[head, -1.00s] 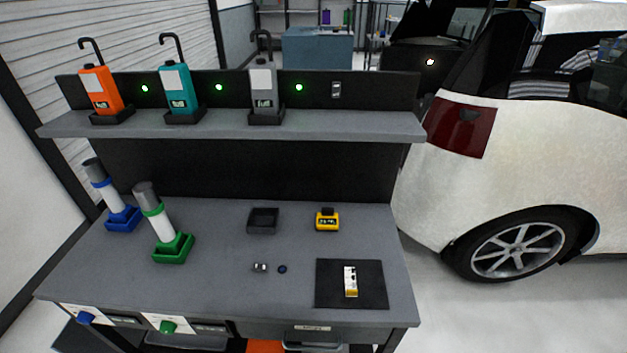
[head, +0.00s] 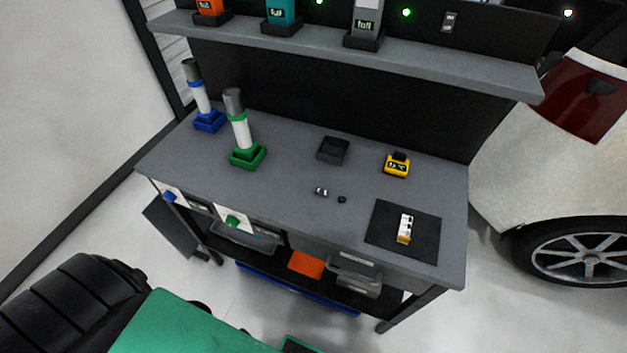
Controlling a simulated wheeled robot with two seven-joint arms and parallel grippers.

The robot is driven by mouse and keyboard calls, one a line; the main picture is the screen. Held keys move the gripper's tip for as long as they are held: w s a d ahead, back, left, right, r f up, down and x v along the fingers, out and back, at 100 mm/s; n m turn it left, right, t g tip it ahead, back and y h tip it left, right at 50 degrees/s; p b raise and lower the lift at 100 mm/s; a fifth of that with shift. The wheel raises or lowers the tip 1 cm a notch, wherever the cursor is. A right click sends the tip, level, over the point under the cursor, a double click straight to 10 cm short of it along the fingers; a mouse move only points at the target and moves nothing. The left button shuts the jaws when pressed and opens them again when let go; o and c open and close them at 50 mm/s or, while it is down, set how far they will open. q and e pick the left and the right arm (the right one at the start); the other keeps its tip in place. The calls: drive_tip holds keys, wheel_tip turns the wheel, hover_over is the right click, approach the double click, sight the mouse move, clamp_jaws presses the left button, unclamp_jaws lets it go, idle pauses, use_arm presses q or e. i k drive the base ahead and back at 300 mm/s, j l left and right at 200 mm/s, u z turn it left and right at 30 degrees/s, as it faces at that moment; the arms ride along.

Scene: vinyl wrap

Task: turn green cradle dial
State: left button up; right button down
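The green cradle (head: 246,157) stands on the left part of the workbench and holds an upright white cylinder (head: 240,134) with a grey top and a green ring. The green dial (head: 232,221) sits on a white panel on the bench's front edge, below the green cradle. A blue dial (head: 169,196) is on a similar panel further left, below the blue cradle (head: 208,121) with its own cylinder. Neither of my grippers shows in the head view.
On the bench top (head: 290,180) are a black tray (head: 333,149), a yellow device (head: 397,165), small metal parts (head: 321,191) and a dark mat (head: 381,236). A shelf (head: 420,60) overhangs the back. Drawers and an orange item (head: 306,264) are below. A white car stands at right.

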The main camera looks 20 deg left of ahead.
sight(231, 221)
drive_tip(key=u, duration=1.6)
drive_tip(key=l+z, duration=0.2)
drive_tip(key=k+l, duration=0.05)
drive_tip(key=l, duration=0.05)
